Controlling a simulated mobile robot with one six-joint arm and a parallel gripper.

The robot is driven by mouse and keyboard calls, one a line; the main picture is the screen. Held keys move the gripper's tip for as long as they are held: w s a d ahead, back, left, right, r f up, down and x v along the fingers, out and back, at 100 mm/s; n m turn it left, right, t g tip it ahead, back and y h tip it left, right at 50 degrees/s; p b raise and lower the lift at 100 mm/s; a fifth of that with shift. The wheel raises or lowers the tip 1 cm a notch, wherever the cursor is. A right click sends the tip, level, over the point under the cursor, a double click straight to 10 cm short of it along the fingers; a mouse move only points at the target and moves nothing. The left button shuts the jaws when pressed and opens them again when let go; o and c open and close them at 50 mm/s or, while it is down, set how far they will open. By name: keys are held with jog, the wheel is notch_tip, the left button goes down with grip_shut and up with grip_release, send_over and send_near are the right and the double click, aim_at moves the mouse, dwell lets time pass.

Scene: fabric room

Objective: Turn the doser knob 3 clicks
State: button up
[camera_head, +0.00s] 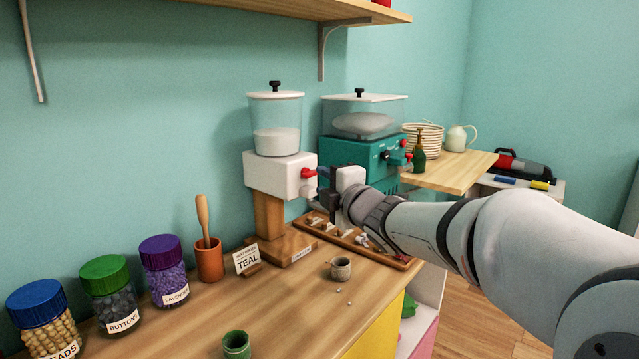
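The doser is a white box (279,174) on a wooden stand, with a clear lidded hopper (275,124) partly filled with white material. A red knob (308,173) sticks out of the box's right side. My gripper (322,182) has dark fingers pointing left, right beside the red knob. I cannot tell whether they touch it or how far apart they are. A second, teal machine (360,152) stands behind on the right, with red and dark knobs on its front, partly hidden by my gripper and arm.
A card reading "TEAL" (247,258) stands by the doser's base. A small grey cup (341,268), a green cup (236,345), a mortar with pestle (209,259) and labelled jars (165,271) are on the counter. A wooden tray (340,233) lies below my gripper.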

aim_at(313, 175)
jog(key=shift+x, duration=2.15)
jog(key=shift+c, duration=0.3)
grip_shut()
